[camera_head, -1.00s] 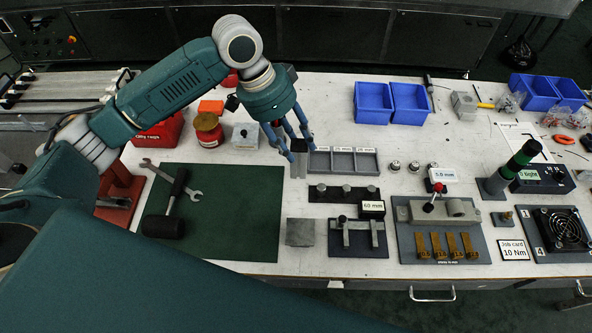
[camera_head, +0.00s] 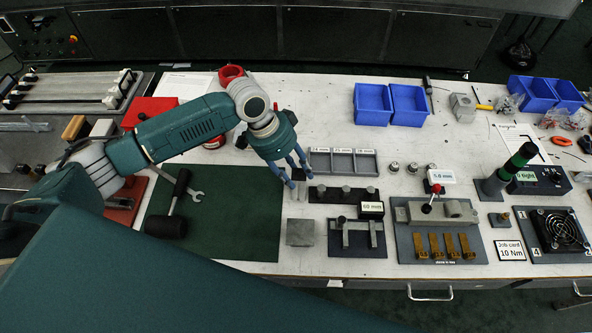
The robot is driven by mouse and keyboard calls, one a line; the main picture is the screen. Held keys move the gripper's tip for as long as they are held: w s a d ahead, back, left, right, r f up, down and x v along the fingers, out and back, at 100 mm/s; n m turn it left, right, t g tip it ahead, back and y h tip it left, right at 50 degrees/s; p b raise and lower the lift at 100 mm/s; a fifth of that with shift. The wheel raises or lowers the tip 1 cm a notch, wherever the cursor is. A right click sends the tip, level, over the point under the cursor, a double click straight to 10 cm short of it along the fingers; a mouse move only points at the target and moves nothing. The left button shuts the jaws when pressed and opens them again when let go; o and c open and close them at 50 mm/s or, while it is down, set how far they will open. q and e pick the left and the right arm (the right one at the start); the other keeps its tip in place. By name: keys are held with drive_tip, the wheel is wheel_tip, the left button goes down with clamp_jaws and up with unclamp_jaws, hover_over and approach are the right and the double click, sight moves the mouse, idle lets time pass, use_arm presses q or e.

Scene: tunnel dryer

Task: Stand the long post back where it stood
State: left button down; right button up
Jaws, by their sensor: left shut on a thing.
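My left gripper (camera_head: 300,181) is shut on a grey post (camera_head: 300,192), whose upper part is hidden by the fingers. It is just left of a dark plate (camera_head: 335,197) that carries a row of short dark-topped pegs. I cannot tell whether the post's lower end touches the table. A grey three-part tray (camera_head: 343,172) with small mm labels lies behind the plate. A "60 mm" card (camera_head: 371,208) stands at the plate's right front. My right gripper is not in view.
A grey block (camera_head: 300,232) and a bracket fixture (camera_head: 357,240) sit in front. A green mat (camera_head: 235,215) with a mallet (camera_head: 166,226) and spanner lies left. A clamp fixture (camera_head: 440,210) stands right. White table is free behind the tray.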

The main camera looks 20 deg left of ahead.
use_arm(q)
drive_tip(key=c, duration=1.4)
unclamp_jaws()
drive_tip(key=shift+o, duration=1.4)
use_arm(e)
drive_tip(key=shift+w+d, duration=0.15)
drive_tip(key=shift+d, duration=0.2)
use_arm(q)
drive_tip(key=b+v, duration=0.1)
drive_tip(key=v, duration=1.1)
drive_tip(key=shift+b, duration=0.3)
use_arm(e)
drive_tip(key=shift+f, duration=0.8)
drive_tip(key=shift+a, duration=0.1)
